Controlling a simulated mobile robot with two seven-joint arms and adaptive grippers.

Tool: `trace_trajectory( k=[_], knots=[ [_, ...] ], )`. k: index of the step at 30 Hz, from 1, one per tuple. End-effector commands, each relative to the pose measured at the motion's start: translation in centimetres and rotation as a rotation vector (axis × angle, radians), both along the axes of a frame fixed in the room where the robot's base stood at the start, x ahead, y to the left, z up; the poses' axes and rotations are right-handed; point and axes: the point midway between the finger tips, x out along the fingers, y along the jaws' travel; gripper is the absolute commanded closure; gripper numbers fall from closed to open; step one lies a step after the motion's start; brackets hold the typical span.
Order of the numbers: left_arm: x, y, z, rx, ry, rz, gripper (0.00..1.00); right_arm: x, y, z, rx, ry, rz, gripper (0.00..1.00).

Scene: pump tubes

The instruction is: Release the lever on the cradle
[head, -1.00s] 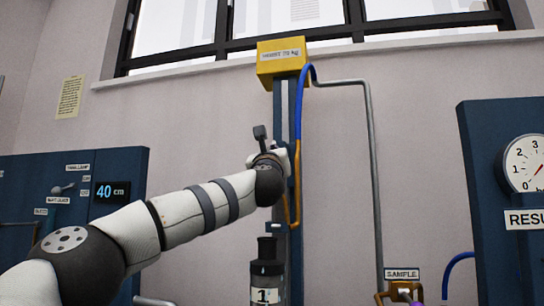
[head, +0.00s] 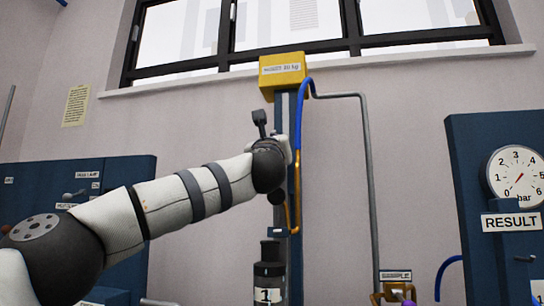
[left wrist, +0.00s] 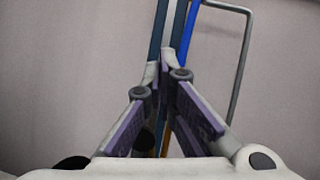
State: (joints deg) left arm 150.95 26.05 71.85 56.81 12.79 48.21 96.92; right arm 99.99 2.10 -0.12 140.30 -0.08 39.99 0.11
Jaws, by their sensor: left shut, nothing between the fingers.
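The cradle shows as a tall blue post (head: 284,115) with a yellow weight box (head: 283,72) on top. My left arm reaches across to the post, and my wrist hides part of it. A dark round knob (head: 277,198) shows just below my wrist at the post; it may be the lever's end. A dark rounded shape (left wrist: 146,138) lies beyond and below the fingers in the left wrist view. My left gripper (left wrist: 167,58) is shut and empty, its fingertips in front of the post. I cannot tell whether it touches the lever. My right gripper is not in view.
A blue hose (head: 299,105) and a grey pipe (head: 370,190) run down right of the post. A dark cylinder (head: 268,275) stands below. A blue panel with a gauge (head: 516,177) is at right, another panel (head: 30,190) at left.

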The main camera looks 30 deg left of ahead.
Motion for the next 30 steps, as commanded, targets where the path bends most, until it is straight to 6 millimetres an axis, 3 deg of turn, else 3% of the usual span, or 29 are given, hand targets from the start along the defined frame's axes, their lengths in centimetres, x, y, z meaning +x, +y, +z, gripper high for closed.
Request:
trace_trajectory(
  k=[6, 10, 30],
  knots=[
    [-3.1, -1.4, 2.3, 0.0, 0.005, 0.0, 1.0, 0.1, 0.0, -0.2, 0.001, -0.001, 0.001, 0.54],
    [-4.1, -1.8, 3.1, 0.0, 0.006, 0.0, 1.0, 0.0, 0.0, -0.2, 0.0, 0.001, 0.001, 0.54],
    [-4.4, -2.0, 3.4, 0.002, 0.007, 0.001, 1.0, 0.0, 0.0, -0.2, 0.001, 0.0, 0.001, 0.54]
  ],
)
